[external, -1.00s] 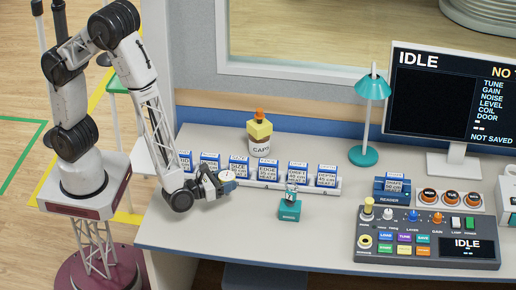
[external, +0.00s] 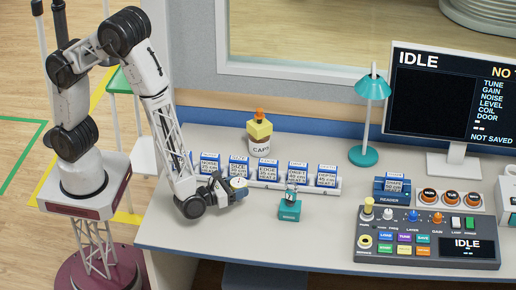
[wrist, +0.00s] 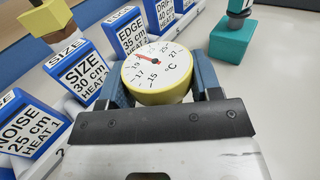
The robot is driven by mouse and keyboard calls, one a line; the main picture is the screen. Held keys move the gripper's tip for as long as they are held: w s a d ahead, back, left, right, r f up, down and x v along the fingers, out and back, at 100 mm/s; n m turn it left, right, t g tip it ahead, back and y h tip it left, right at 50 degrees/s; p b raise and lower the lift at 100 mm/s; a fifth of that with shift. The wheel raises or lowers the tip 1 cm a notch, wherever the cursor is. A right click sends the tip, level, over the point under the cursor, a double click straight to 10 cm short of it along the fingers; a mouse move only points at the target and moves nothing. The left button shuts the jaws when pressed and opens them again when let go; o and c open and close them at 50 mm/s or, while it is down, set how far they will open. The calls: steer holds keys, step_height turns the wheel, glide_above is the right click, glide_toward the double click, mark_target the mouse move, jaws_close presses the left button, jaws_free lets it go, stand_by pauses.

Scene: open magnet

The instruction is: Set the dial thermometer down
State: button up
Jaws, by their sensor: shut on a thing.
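The dial thermometer (wrist: 158,72) has a round white face with a red needle, °C markings and a yellow rim. My gripper (wrist: 160,85) is shut on it, with one blue finger on each side, in the wrist view. In the external view the thermometer (external: 238,183) is at the end of my gripper (external: 228,188), in front of the row of blue cards at the left of the desk. I cannot tell whether its underside touches the desk.
Blue labelled cards (external: 267,167) stand in a white rack behind my gripper. A teal block (external: 289,211) stands to the right. The desk front is clear, and a control panel (external: 428,237) lies at right.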

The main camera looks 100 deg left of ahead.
steer(key=shift+f, duration=0.95)
steer(key=shift+f, duration=0.1)
steer(key=o, duration=1)
steer(key=shift+v, duration=6)
